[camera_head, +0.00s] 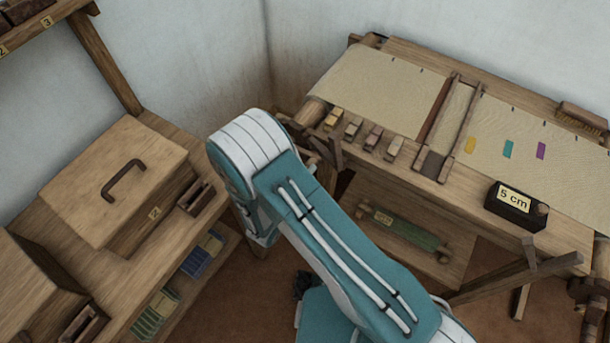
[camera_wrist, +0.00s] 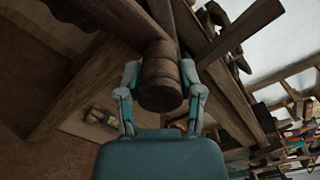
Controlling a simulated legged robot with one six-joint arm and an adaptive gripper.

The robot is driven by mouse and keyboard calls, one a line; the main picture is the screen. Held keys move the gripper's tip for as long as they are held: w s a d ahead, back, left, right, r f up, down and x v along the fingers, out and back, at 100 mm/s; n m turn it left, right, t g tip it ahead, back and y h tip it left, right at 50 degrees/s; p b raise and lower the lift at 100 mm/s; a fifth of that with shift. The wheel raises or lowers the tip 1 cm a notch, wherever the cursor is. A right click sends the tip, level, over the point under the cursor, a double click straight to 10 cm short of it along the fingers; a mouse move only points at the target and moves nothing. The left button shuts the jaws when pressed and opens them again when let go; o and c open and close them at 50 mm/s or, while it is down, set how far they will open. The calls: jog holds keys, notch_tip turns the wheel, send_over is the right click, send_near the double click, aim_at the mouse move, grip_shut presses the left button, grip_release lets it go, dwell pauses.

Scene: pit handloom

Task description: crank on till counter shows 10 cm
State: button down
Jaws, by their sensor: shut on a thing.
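The counter (camera_head: 514,205) is a small dark box on the front right of the loom, and its label reads 5 cm. In the wrist view my gripper (camera_wrist: 160,74) is shut on a round wooden crank handle (camera_wrist: 161,88), one finger on each side of it. Dark wooden arms of the crank (camera_wrist: 240,38) show behind the handle. In the head view some dark wooden crank bars (camera_head: 325,150) show at the loom's left end. My arm hides the gripper and the handle there.
Pale cloth (camera_head: 375,92) lies across the loom, with several small wooden blocks (camera_head: 373,137) along its front edge. A wooden bench with a handled box (camera_head: 115,185) stands at left. A green roll (camera_head: 400,228) lies on the loom's lower shelf. Brown floor shows between bench and loom.

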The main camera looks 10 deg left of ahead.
jog(key=shift+w+a+r+n, duration=0.1)
jog(key=shift+a+r+n, duration=0.1)
jog(key=shift+r+n, duration=0.5)
jog(key=shift+w+a+r+n, duration=0.1)
jog(key=shift+a+r+n, duration=0.1)
jog(key=shift+r+n, duration=0.45)
jog(key=shift+f, duration=0.1)
jog(key=shift+c, duration=1.3)
grip_release()
jog(key=shift+f, duration=0.1)
jog(key=shift+a, duration=0.1)
jog(key=shift+s, duration=0.3)
jog(key=v, duration=1.1)
jog(key=shift+s+a, duration=0.1)
jog(key=shift+s, duration=0.05)
